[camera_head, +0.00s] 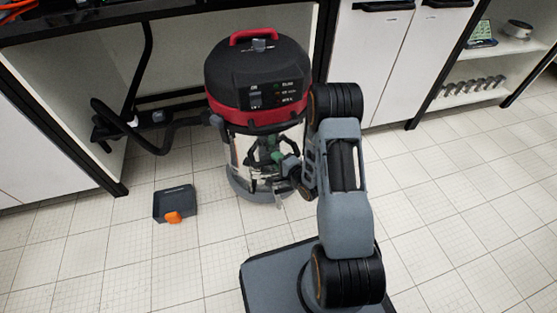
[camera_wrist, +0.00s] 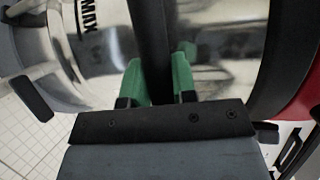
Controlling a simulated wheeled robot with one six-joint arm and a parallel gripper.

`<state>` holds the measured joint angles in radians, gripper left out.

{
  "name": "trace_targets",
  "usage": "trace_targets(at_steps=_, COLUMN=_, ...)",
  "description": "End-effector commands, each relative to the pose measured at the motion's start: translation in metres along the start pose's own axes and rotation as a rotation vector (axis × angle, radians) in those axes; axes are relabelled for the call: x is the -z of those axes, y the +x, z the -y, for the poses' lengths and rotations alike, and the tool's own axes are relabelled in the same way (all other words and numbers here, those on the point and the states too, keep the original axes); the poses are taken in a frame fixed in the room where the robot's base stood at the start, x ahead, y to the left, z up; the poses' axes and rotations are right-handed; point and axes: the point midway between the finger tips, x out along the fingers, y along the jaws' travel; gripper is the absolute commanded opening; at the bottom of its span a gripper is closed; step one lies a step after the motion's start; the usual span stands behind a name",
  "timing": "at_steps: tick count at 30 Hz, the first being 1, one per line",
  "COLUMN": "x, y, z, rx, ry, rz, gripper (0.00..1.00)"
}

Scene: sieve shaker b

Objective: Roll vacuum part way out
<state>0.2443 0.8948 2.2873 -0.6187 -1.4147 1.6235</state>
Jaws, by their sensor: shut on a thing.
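The vacuum (camera_head: 255,72) has a black and red head, a red top handle and a shiny steel drum. It stands upright on a grey wheeled base (camera_head: 262,194) at the front of the opening under the bench. My gripper (camera_head: 266,155) is at the front of the drum, partly hidden by my arm. In the wrist view, my gripper's green fingers (camera_wrist: 158,82) are on both sides of a dark upright bar (camera_wrist: 150,32) in front of the drum, shut on it. The steel drum (camera_wrist: 210,50) fills much of that view.
A black hose (camera_head: 165,140) runs left from the vacuum under the bench. White cabinet doors (camera_head: 372,60) stand at right. Tiled floor is clear at front left and right.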

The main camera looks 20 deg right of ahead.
Motion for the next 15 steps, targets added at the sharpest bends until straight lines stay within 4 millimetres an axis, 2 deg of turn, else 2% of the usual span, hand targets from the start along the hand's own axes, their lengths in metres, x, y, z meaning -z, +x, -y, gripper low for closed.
trace_targets(at_steps=11, x=0.0009, y=-0.0012, z=-0.0003, rx=0.0, ry=0.001, rz=0.001, gripper=0.0)
trace_targets(at_steps=12, x=0.001, y=-0.0013, z=-0.0003, rx=0.0, ry=0.001, rz=0.001, gripper=0.26)
trace_targets(at_steps=15, x=0.0012, y=-0.0013, z=-0.0003, rx=0.0, ry=0.001, rz=0.001, gripper=0.36)
